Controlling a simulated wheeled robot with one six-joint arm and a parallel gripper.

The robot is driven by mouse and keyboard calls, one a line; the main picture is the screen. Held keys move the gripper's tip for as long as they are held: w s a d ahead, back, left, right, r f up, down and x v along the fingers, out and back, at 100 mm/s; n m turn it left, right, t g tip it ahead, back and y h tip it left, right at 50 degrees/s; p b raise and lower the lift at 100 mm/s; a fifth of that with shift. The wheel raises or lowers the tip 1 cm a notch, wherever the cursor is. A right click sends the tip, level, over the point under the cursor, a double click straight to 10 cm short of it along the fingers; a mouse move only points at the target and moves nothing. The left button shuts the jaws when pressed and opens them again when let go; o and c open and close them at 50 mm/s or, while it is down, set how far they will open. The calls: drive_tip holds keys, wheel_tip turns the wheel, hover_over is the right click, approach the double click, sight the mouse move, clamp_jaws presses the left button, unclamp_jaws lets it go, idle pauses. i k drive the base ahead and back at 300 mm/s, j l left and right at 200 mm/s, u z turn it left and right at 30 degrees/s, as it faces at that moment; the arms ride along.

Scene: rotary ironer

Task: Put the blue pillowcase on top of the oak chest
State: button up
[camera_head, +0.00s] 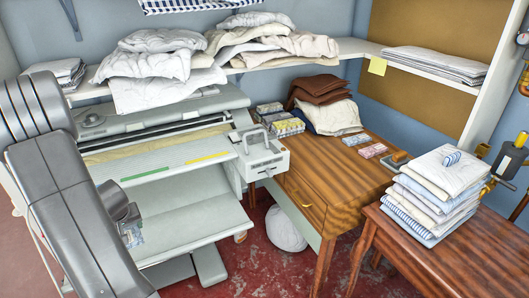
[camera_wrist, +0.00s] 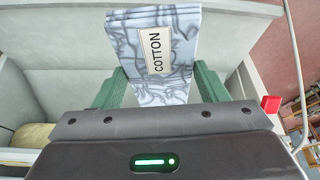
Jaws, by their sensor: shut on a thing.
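My gripper (camera_wrist: 161,82) has green fingers and is shut on a folded pale blue cloth with grey marbling, which I take as the blue pillowcase (camera_wrist: 185,28). Its label reads COTTON. In the head view my gripper (camera_head: 130,222) is low at the left, in front of the ironer, mostly hidden by my arm; a small bluish bit of the pillowcase (camera_head: 134,238) shows below it. A brown wooden chest with a drawer and brass handle, likely the oak chest (camera_head: 330,180), stands right of the ironer, away from my gripper. Brown and cream folded cloths lie at its back.
A reddish wooden table (camera_head: 440,245) bears a linen stack (camera_head: 435,190). A white bundle (camera_head: 285,230) lies on the floor.

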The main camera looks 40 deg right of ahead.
sight(348, 181)
drive_tip(key=i+j+z, duration=0.1)
drive_tip(key=z, duration=0.3)
drive_tip(key=j+z, duration=0.1)
drive_tip(key=z, duration=0.3)
drive_tip(key=i+j+z, duration=0.1)
drive_tip(key=z, duration=0.3)
drive_tip(key=j+z, duration=0.15)
drive_tip(key=z, duration=0.2)
